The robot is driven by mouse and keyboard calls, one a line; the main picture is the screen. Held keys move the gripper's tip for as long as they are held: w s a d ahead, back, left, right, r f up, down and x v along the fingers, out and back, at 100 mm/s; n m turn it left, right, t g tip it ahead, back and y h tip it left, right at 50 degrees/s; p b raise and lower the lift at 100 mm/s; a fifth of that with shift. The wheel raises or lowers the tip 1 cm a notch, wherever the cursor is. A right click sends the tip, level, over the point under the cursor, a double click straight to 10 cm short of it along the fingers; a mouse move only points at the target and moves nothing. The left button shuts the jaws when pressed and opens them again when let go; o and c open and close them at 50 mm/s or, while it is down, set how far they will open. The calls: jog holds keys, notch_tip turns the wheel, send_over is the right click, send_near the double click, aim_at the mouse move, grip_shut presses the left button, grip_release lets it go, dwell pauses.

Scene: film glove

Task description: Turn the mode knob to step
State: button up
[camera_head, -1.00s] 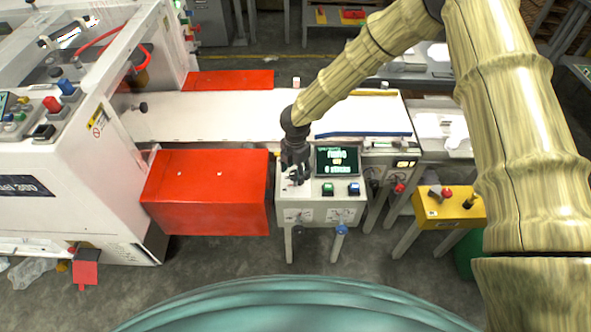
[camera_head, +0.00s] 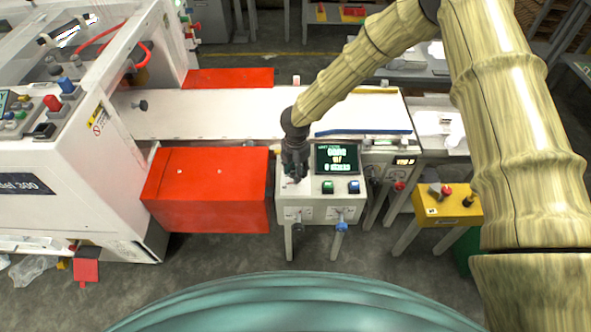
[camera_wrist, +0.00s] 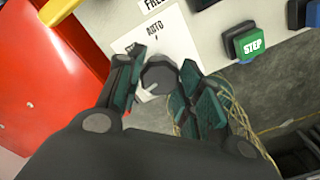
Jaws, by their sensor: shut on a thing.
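The mode knob (camera_wrist: 158,73) is a dark round knob with a pale pointer mark, on a white label plate (camera_wrist: 185,52) reading AUTO above it. My gripper (camera_wrist: 163,66) is shut on the knob, one finger at each side. The other label text beside the fingers is mostly hidden. In the head view my gripper (camera_head: 296,178) is at the left of the small white control panel (camera_head: 318,204) and hides the knob. The panel's screen (camera_head: 337,158) shows green and white text too small to read fully.
A green STEP button (camera_wrist: 250,42) and a blue button (camera_head: 354,187) sit right of the knob. A red box (camera_head: 207,190) stands close on the left. A yellow control box (camera_head: 447,209) stands to the right.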

jog(key=shift+w+m+b, duration=0.1)
jog(key=shift+m+b, duration=0.2)
jog(key=shift+f+m+b, duration=0.1)
jog(key=shift+m+b, duration=0.7)
jog(key=shift+m, duration=0.1)
jog(key=m+b, duration=0.1)
jog(key=m, duration=0.1)
jog(key=shift+m, duration=0.4)
jog(key=m+b, duration=0.3)
jog(key=m, duration=0.3)
jog(key=shift+m, duration=0.3)
jog(key=o, duration=1)
jog(key=shift+o, duration=0.2)
